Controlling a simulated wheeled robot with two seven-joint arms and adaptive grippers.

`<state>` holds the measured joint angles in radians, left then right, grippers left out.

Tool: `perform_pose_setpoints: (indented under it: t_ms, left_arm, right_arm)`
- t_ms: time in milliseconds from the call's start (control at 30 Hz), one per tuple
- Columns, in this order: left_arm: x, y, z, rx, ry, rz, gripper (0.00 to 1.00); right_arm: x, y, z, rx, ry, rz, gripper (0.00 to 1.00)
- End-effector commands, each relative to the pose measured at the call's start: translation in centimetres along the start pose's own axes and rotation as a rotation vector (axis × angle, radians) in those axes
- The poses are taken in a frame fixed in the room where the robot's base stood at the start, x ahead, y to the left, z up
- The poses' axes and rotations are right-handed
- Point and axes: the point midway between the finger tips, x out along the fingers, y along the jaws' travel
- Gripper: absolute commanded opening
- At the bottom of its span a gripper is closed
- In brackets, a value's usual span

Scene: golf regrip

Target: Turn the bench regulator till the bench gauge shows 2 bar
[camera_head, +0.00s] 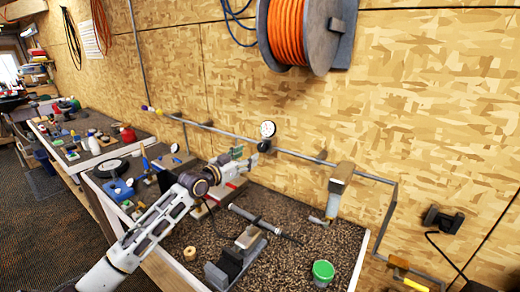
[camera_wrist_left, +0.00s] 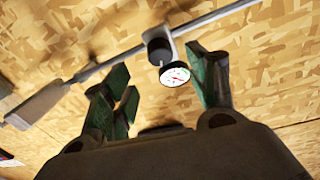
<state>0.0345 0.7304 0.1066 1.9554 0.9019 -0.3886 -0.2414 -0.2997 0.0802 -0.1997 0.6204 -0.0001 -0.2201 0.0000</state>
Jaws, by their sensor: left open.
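The bench gauge (camera_head: 268,129) is a small round white dial above the pipe on the wall. It also shows in the left wrist view (camera_wrist_left: 174,75), with a red needle; its reading is too small to tell. The bench regulator (camera_head: 264,146) is a black round knob at the pipe just below the gauge. In the left wrist view the black knob (camera_wrist_left: 159,48) lies beyond and between the green fingers. My left gripper (camera_head: 245,157) is open and empty, just left of the regulator, apparently apart from it. My right gripper is not in view.
A metal pipe (camera_head: 220,131) runs along the wooden wall. An orange hose reel (camera_head: 318,35) hangs above. A bench vise (camera_head: 232,262), a green-lidded tub (camera_head: 323,271) and a grey cylinder (camera_head: 333,205) stand lower on the bench (camera_head: 275,203).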

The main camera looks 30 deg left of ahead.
Motion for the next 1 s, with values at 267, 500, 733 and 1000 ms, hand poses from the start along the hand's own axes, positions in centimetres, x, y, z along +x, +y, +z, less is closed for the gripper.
perform_pose_setpoints:
  t_ms: [267,500,733,1000]
  left_arm:
    - [1.8,-0.1,-0.1,-0.001,0.002,-0.001,0.58]
    - [3.4,-0.1,-0.1,0.000,0.001,-0.001,0.58]
    - [5.0,-0.1,-0.2,-0.001,0.002,-0.001,0.58]
    - [7.0,0.0,-0.1,-0.001,0.001,0.000,0.58]
  right_arm:
    - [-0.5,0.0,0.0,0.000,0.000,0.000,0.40]
    - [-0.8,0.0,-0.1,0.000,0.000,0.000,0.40]
    - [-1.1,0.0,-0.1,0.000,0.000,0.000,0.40]
    - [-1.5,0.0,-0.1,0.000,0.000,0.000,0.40]
